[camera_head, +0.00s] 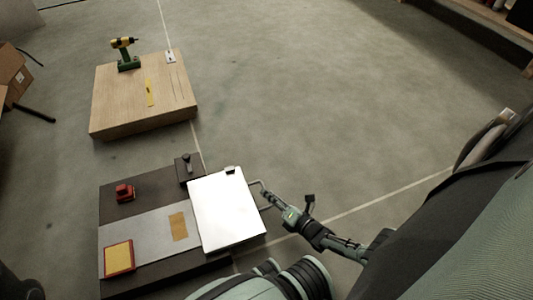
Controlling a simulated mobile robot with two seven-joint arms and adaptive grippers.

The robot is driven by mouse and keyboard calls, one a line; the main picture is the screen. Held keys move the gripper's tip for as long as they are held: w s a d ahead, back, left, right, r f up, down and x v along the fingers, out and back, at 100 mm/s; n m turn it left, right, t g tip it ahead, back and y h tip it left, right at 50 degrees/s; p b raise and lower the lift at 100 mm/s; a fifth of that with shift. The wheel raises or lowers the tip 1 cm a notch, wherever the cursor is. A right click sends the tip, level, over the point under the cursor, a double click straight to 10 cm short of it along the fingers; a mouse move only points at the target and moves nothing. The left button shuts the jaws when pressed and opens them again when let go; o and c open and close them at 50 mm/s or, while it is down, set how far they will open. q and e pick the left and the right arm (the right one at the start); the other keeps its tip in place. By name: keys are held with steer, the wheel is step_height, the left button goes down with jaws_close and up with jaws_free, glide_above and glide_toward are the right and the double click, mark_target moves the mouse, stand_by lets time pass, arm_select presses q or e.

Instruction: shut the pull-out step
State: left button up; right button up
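A white flat panel (226,208) sits at the right part of a low dark platform (124,181). It looks like the pull-out step, but I cannot tell how far out it is. A small dark piece (230,170) is at its far edge. My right gripper (257,195) is at the panel's right edge, with its thin fingers spread apart and nothing seen between them. I cannot tell whether a finger touches the panel. My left gripper is not in view.
The platform carries a red item (125,192), a yellow-and-red pad (118,259) and a tan strip (179,226). Beyond it, a wooden box (120,101) holds a yellow-and-green drill (126,54). A cardboard box (14,72) is at far left. The floor at upper right is clear.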

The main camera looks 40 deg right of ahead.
steer(key=shift+x, duration=1)
steer(key=shift+c, duration=0.6)
jaws_close()
